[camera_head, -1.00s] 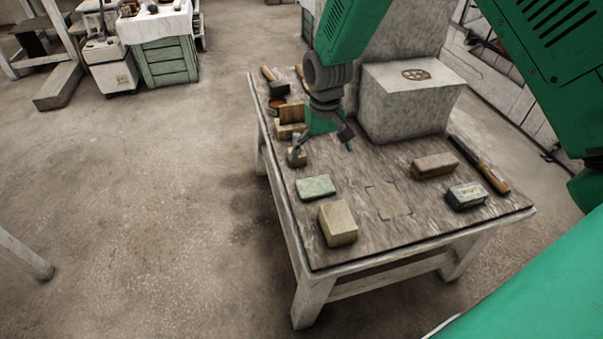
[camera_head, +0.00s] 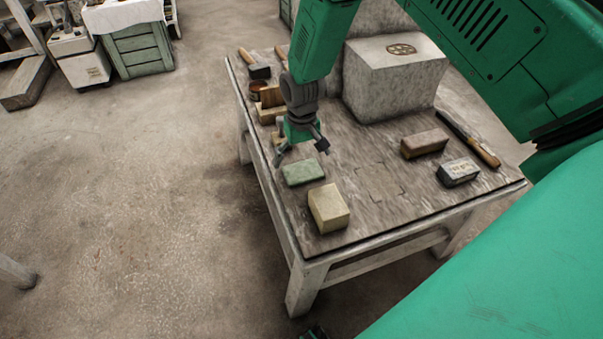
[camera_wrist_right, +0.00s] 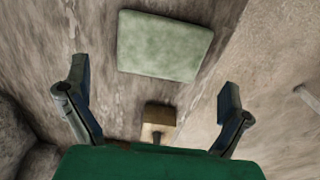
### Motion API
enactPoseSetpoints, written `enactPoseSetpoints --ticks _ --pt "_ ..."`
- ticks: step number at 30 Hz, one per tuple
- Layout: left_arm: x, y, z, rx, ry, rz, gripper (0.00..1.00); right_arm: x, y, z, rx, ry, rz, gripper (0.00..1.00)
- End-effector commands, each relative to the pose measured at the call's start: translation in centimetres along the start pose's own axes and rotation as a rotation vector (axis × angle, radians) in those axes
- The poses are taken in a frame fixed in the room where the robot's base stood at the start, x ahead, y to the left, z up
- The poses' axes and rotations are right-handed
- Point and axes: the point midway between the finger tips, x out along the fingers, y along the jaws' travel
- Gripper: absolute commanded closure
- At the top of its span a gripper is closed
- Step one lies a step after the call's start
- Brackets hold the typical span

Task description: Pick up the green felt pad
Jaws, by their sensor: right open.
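The green felt pad (camera_head: 303,173) is a pale green, flat rectangular block lying on the worktable near its left edge. In the right wrist view the pad (camera_wrist_right: 164,45) lies beyond the fingertips, toward the top and between their lines. My right gripper (camera_head: 301,150) is above the table, just behind the pad in the head view. Its two fingers are spread, with nothing between the tips (camera_wrist_right: 155,94). It appears apart from the pad. My left gripper does not show clearly in any view.
A yellowish block (camera_head: 328,208) stands close in front of the pad. A brown block (camera_head: 424,143), a grey labelled block (camera_head: 458,172) and a long-handled tool (camera_head: 468,139) lie to the right. A large stone block (camera_head: 394,85) stands behind. A small wooden block (camera_wrist_right: 158,122) is near the gripper.

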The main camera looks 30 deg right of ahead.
Motion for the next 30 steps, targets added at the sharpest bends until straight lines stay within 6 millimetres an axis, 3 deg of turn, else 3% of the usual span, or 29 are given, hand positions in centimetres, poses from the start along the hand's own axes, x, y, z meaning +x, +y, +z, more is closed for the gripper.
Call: enactPoseSetpoints --ticks 1,6,13,14,17,26,30 --pt "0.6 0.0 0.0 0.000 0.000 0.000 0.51 1.2 -0.1 -0.1 0.000 -0.001 0.000 0.00" --pt "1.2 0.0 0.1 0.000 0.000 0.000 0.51 3.5 -0.2 -0.2 0.000 -0.002 0.001 0.00" --pt "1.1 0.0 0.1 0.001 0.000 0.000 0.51 3.5 -0.3 -0.2 0.000 0.001 0.002 0.00" --pt "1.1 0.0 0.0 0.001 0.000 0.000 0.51 3.5 -0.3 -0.2 0.000 0.001 0.002 0.04" --pt "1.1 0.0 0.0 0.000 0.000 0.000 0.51 3.6 -0.3 -0.2 0.000 0.000 0.001 0.37" --pt "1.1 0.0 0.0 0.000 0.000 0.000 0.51 3.6 -0.2 -0.2 0.001 0.000 0.001 0.37" --pt "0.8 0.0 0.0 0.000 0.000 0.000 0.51 2.5 -0.2 -0.3 0.001 0.001 0.001 0.37"
